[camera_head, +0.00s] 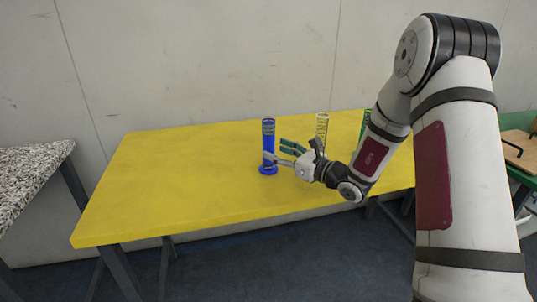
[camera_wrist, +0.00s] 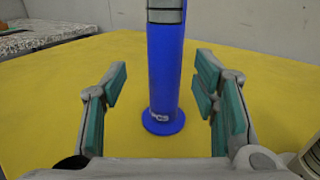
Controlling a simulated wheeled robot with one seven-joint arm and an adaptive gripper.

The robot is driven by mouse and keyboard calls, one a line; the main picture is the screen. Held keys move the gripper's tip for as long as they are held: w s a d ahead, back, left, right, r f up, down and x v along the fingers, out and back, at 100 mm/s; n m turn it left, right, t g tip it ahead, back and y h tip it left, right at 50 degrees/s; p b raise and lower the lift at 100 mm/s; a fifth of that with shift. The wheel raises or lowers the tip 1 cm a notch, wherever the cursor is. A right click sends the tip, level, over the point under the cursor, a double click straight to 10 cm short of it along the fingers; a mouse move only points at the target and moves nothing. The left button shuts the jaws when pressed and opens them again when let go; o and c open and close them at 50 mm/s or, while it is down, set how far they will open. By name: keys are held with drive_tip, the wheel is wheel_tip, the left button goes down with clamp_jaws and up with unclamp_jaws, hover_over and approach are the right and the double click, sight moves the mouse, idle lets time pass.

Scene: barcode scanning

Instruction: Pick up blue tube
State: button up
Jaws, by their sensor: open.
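The blue tube (camera_head: 268,145) stands upright on a round base on the yellow table (camera_head: 160,190). In the wrist view the blue tube (camera_wrist: 165,75) rises between my two fingers, with its base on the table and a grey band near the top. My gripper (camera_head: 288,152) is open, with green pads, and lies to the right of the tube in the head view. In the wrist view my gripper (camera_wrist: 163,95) shows a clear gap on each side of the tube. I cannot tell whether the fingertips reach past it.
A yellow tube (camera_head: 322,128) and a partly hidden green tube (camera_head: 366,118) stand to the right on the table, near my arm. A speckled counter (camera_head: 30,168) is at the left. The left half of the yellow table is clear. A wall stands behind.

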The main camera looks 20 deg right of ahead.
sight(273, 147)
drive_tip(key=shift+d+b+x, duration=0.25)
drive_tip(key=shift+b+x, duration=0.1)
drive_tip(key=shift+x, duration=2)
drive_tip(key=shift+w+r, duration=0.15)
drive_tip(key=shift+w, duration=0.05)
clamp_jaws()
